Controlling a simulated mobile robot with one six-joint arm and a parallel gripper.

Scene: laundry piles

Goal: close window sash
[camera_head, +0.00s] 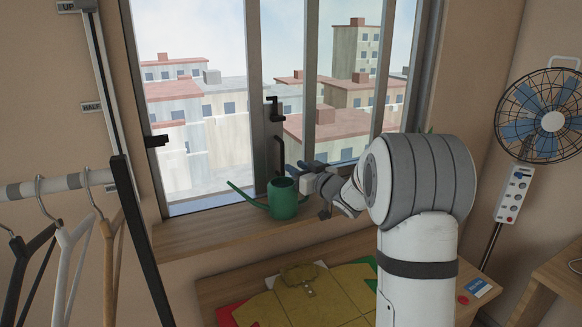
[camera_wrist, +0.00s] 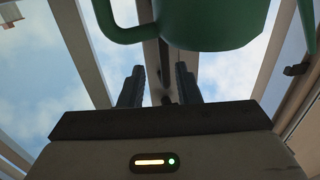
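The window sash (camera_head: 259,95) has a grey upright with a black latch (camera_head: 275,110) and a black pull handle (camera_head: 281,152) below it. The bay to its left shows sky and buildings; I cannot tell whether glass fills it. My gripper (camera_head: 297,172) is by the lower end of the pull handle, just above and behind the green watering can. In the wrist view my gripper's two dark fingers (camera_wrist: 160,88) are apart. A small dark piece shows between them, perhaps the handle, with gaps on both sides. I cannot tell whether they touch it.
The green watering can (camera_head: 283,199) stands on the wooden sill (camera_head: 215,234), close to my gripper; it also hangs large at the top of the wrist view (camera_wrist: 205,22). A clothes rack (camera_head: 140,240) with hangers is at left. A fan (camera_head: 551,121) stands right. Folded yellow clothing (camera_head: 320,298) lies below.

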